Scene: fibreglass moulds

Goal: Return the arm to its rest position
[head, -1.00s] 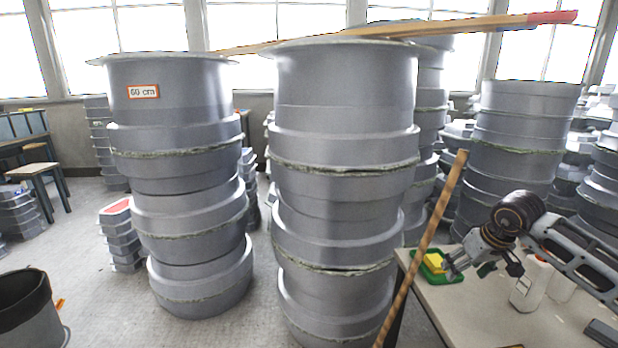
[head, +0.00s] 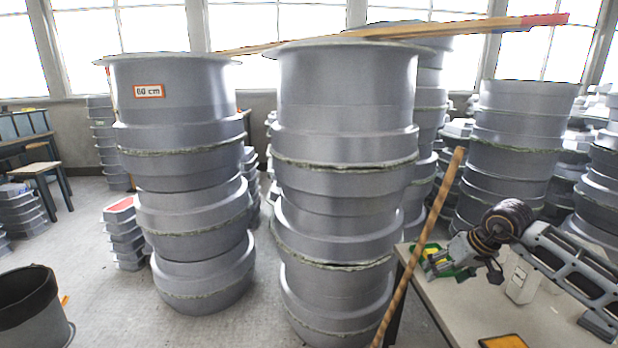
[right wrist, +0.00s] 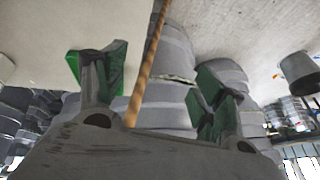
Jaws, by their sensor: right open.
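My right gripper (head: 466,266) comes in from the right in the head view, above the table. Its fingers point down and left, spread apart with nothing between them. One finger overlaps a green tray (head: 459,275) with a yellow item; I cannot tell if they touch. In the right wrist view, the gripper (right wrist: 158,85) shows two separate fingers with green pads and an empty gap. My left gripper is not in view.
A pale table (head: 440,304) holds a white bottle (head: 519,284) below my right arm and a yellow-orange item (head: 503,341). A wooden pole (head: 430,230) leans at the table's left edge. Tall stacks of grey moulds (head: 345,100) stand left. A dark bin (head: 28,305) stands far left.

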